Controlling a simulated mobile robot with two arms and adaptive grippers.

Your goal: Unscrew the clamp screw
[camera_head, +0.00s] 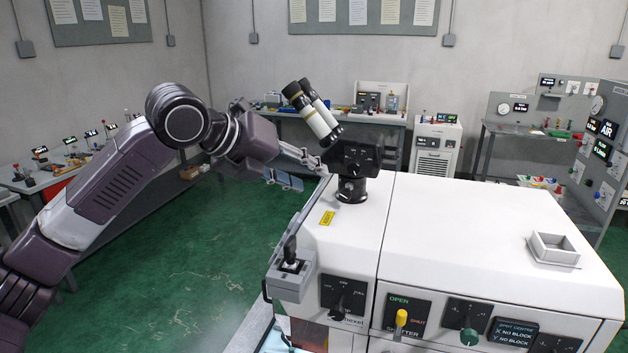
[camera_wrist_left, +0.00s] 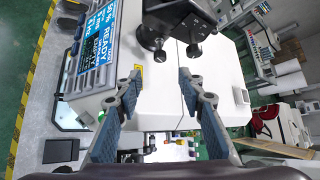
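The microscope head (camera_head: 355,157) with two white-and-black eyepieces (camera_head: 314,112) stands on a short black post (camera_head: 351,189) on the white machine top. In the left wrist view, the dark microscope (camera_wrist_left: 178,18) hangs in at the top, with two small black knobs (camera_wrist_left: 194,50) below it. I cannot tell which of these, if any, is the clamp screw. My left gripper (camera_head: 303,168) is just left of the microscope. In the left wrist view its fingers (camera_wrist_left: 160,77) are spread with nothing between them, short of the knobs. My right gripper is not in view.
The white machine (camera_head: 480,225) fills the right foreground, with a square open frame (camera_head: 555,249) on top. A joystick box (camera_head: 291,272) sits at its left corner. A yellow lever (camera_head: 401,318) juts from its front. Green floor (camera_head: 190,270) lies free to the left.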

